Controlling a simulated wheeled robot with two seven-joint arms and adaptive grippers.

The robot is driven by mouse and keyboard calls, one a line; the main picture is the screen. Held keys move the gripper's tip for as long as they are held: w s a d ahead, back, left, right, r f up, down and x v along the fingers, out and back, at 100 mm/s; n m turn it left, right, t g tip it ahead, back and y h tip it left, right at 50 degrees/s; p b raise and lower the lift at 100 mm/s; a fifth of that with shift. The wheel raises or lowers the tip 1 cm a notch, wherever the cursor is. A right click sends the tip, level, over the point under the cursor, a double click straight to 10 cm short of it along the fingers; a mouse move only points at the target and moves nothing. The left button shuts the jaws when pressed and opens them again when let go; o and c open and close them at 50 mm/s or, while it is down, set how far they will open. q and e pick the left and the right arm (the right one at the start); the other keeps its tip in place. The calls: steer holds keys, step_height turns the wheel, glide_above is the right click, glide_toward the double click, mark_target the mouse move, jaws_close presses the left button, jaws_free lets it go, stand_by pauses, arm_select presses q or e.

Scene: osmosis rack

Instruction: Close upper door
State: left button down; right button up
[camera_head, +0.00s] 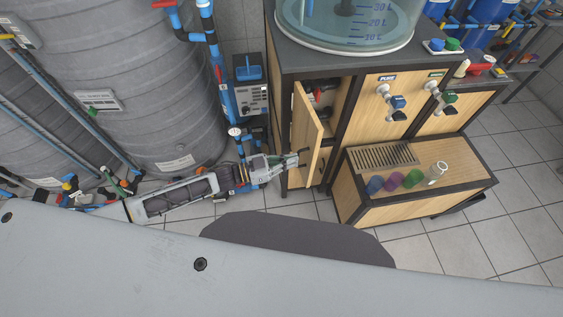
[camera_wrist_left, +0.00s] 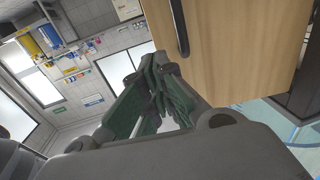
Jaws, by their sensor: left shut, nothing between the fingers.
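The upper door (camera_head: 306,124) is a light wooden panel on the cabinet's left part, and it stands open, swung outward. The door also fills the upper right of the left wrist view (camera_wrist_left: 235,50), with a dark curved handle (camera_wrist_left: 180,28) on its face. My left gripper (camera_head: 300,160) is shut and empty, close to the lower part of the door. In the left wrist view its green-padded fingers (camera_wrist_left: 165,95) are together just beside the door; I cannot tell whether they touch it. My right gripper is in neither view.
The open compartment (camera_head: 325,97) holds red and dark parts. A clear graduated tank (camera_head: 350,28) stands on the cabinet. A wooden step (camera_head: 415,198) with colored cups and a mug juts out front right. Large grey tanks (camera_head: 140,80) and blue pipes (camera_head: 222,85) stand at left.

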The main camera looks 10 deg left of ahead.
mark_target(313, 156)
arm_select(q)
steer(key=shift+p+x, duration=0.3)
steer(key=shift+x, duration=2.2)
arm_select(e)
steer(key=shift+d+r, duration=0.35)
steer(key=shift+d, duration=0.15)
arm_select(q)
steer(key=shift+d, duration=0.15)
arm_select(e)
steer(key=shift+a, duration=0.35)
arm_select(q)
steer(key=shift+d, duration=0.1)
